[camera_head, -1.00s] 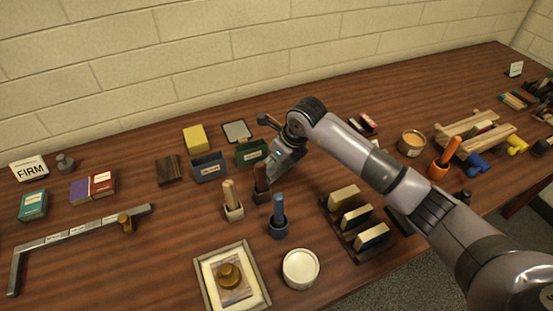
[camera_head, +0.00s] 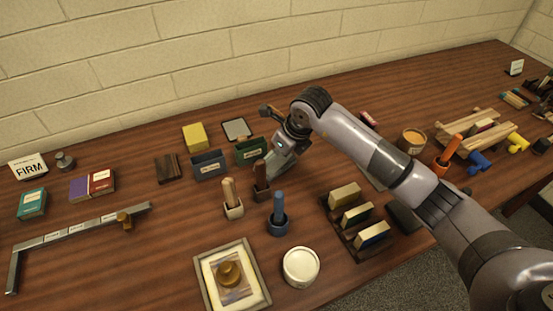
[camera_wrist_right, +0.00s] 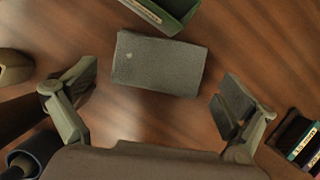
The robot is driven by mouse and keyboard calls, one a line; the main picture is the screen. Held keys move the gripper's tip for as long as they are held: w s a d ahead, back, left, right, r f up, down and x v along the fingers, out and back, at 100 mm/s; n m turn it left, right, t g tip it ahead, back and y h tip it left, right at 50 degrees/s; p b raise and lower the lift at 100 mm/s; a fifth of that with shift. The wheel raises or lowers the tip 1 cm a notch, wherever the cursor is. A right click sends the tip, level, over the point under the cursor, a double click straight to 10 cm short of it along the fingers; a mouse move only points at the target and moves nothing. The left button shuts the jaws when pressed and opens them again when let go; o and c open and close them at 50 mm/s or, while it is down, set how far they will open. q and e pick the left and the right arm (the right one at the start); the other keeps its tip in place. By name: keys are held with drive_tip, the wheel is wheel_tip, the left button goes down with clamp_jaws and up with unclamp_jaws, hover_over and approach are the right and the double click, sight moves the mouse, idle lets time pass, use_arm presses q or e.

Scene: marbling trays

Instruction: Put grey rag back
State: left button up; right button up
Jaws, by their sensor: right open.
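The grey rag (camera_wrist_right: 160,62) lies on the table as a flat, folded block in the right wrist view. It is beside the green bin (camera_wrist_right: 165,12) and apart from my fingers. My right gripper (camera_wrist_right: 150,102) is open and empty, with its fingers spread on either side just short of the rag. In the head view my right gripper (camera_head: 284,158) is low beside the green bin (camera_head: 250,152), and it and the arm hide much of the spot where the rag lies. My left gripper is not in view.
A blue bin (camera_head: 210,166) stands left of the green one. Holders with a brown handle (camera_head: 261,175), a pale handle (camera_head: 229,190) and a blue handle (camera_head: 278,207) stand in front.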

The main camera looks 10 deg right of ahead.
drive_tip(key=b+v, duration=0.1)
drive_tip(key=v, duration=0.8)
drive_tip(key=shift+s+r+b, duration=0.15)
drive_tip(key=shift+r+b, duration=0.15)
drive_tip(key=shift+b, duration=0.05)
drive_tip(key=shift+d, duration=0.15)
